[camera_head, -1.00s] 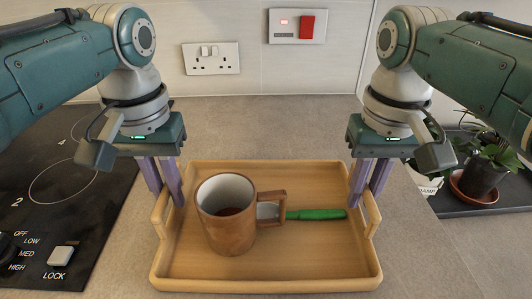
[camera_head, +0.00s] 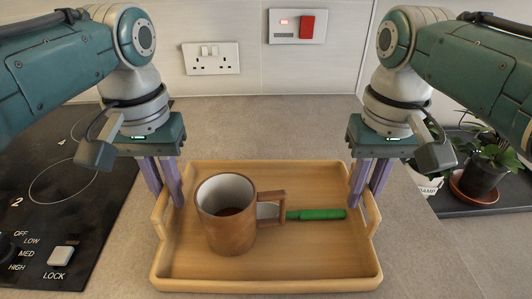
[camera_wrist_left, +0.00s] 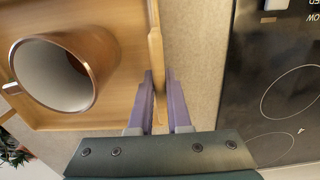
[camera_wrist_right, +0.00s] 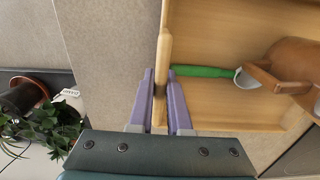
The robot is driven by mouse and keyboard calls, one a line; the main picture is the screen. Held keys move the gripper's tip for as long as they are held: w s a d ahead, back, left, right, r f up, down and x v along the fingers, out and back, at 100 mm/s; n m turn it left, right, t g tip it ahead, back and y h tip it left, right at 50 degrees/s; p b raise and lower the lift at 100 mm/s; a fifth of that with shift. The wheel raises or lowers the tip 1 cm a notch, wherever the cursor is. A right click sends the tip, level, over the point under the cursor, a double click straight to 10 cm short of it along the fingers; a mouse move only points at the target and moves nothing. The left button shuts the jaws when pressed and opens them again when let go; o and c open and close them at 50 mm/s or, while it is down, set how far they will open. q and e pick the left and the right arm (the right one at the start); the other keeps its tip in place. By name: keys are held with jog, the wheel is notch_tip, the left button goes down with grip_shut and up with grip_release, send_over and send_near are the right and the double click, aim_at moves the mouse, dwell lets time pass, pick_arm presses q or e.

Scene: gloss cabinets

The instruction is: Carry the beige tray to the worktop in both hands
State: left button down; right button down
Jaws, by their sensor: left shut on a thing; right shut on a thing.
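The beige tray (camera_head: 266,284) is over the grey worktop in the head view; I cannot tell whether it touches the surface. A brown mug (camera_head: 232,228) with dark contents stands in it, and a green-handled utensil (camera_head: 316,214) lies to the mug's right, its far end partly hidden by the mug handle. My left gripper (camera_head: 166,203) is shut on the tray's left handle, which shows between the fingers in the left wrist view (camera_wrist_left: 156,65). My right gripper (camera_head: 366,205) is shut on the right handle, also seen in the right wrist view (camera_wrist_right: 162,60).
The grey worktop (camera_head: 270,125) is clear behind the tray. A black hob (camera_head: 60,190) with controls lies at the left. Potted plants (camera_head: 480,165) stand on a dark surface at the right. Sockets (camera_head: 211,58) and a red switch (camera_head: 307,27) are on the back wall.

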pick_arm(q)
jog(key=shift+r, duration=0.1)
pick_arm(e)
jog(key=shift+r, duration=0.1)
